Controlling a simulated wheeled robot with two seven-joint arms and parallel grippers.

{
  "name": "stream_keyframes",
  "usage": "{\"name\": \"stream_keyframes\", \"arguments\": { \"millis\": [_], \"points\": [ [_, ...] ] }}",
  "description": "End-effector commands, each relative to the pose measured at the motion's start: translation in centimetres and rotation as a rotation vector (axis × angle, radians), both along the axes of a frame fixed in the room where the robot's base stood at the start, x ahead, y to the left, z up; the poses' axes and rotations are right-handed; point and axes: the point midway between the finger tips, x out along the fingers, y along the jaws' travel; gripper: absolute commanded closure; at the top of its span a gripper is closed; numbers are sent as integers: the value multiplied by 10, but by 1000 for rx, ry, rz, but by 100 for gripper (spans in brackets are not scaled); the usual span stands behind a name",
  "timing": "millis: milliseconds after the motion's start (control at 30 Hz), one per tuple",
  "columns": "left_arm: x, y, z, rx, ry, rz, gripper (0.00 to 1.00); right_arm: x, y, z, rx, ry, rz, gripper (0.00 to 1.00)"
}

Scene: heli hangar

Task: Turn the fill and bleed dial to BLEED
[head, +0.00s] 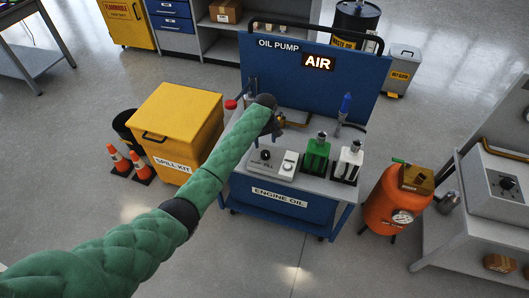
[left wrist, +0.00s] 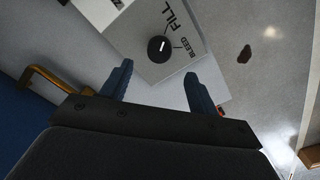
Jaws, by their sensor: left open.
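The fill and bleed dial (left wrist: 159,49) is a round black knob with a short white mark, on a grey box printed FILL and BLEED. I cannot tell exactly which label the mark points at. In the head view the dial (head: 265,155) is small, on the box at the front left of the oil pump cart. My left gripper (head: 277,127) is above and behind that box. In the left wrist view my left gripper (left wrist: 158,80) is open and empty, with the dial beyond and between its fingertips, apart from them. My right gripper is not in view.
The oil pump cart (head: 280,208) has a blue back panel (head: 345,75) with a lit AIR sign (head: 318,62). Green (head: 316,155) and white (head: 347,162) containers stand right of the box. A yellow spill kit bin (head: 180,120) is left, an orange tank (head: 385,200) right.

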Motion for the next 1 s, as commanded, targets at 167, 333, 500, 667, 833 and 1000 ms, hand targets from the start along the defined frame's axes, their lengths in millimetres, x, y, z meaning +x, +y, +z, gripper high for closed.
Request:
{"name": "stream_keyframes", "arguments": {
  "millis": [167, 333, 500, 667, 833, 1000],
  "points": [
    [0, 0, -1, 0, 0, 63, 40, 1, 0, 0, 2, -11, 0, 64],
    [0, 0, -16, 1, 1, 67, 40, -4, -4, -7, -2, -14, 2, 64],
    [0, 0, -41, 1, 1, 66, 40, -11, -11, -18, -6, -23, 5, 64],
    [0, 0, -62, 1, 0, 65, 40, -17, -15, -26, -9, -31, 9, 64],
    [0, 0, -74, 1, -1, 65, 40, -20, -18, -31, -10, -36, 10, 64],
    [0, 0, -78, 1, -1, 65, 40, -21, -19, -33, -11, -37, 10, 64]
  ]
}}
